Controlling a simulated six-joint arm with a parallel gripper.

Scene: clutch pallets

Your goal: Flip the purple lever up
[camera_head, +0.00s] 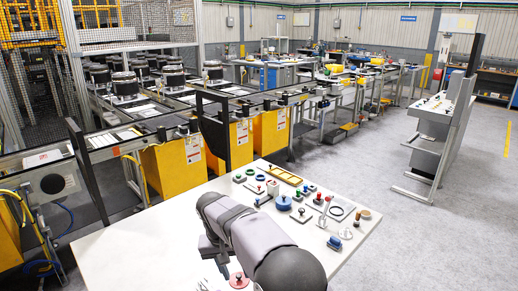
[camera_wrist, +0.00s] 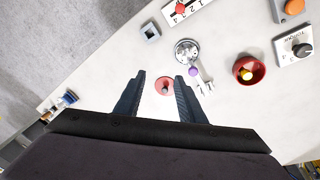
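The purple lever shows in the wrist view as a small purple ball (camera_wrist: 193,71) beside a round chrome base (camera_wrist: 186,49) on the white tabletop. My gripper (camera_wrist: 159,77) is open and empty, its two dark fingers apart. The purple ball is just beyond and right of the right fingertip, with no clear contact. A red disc with a small knob (camera_wrist: 165,86) shows between the fingers. In the head view my arm reaches down over the table's near part, and I cannot make out the purple lever there.
A red bowl-like ring with a yellow knob (camera_wrist: 248,70) and a dial box (camera_wrist: 297,47) lie to the right. A numbered slider plate (camera_wrist: 185,9) and a grey square (camera_wrist: 150,32) lie beyond. Several more controls crowd the table's far right in the head view. Its left part (camera_head: 130,240) is clear.

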